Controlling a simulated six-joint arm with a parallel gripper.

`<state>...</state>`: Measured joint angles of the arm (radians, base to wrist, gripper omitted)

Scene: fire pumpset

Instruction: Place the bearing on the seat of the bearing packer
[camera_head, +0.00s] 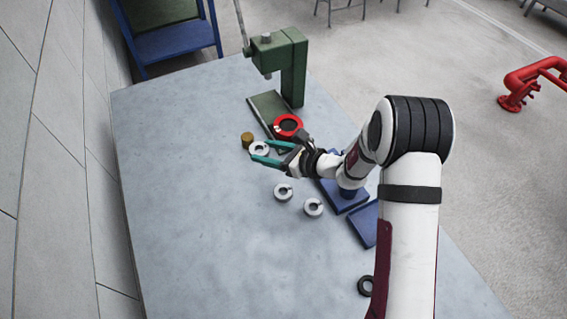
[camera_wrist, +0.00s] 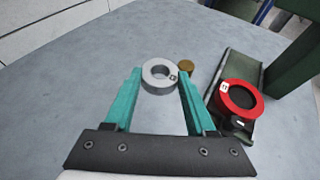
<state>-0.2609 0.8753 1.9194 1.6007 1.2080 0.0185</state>
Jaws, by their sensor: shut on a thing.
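A grey ring-shaped bearing (camera_head: 259,149) with a small dark mark is between the teal fingertips of my gripper (camera_head: 259,151). In the wrist view the bearing (camera_wrist: 159,76) sits flat at the fingertips, gripped from both sides. I cannot tell whether it is just above the table or touching it. A red round fixture (camera_head: 287,125) with a dark centre, probably the bearing packer, is to the right of the bearing, on the green press's base plate. It also shows in the wrist view (camera_wrist: 238,99), to the right of my gripper, with nothing visible on it.
A brass cylinder (camera_head: 247,140) stands close behind the held bearing. The tall green press (camera_head: 292,70) rises behind the red fixture. Two more grey rings (camera_head: 283,192) (camera_head: 313,207) lie nearer on the table. The table's left side is clear.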

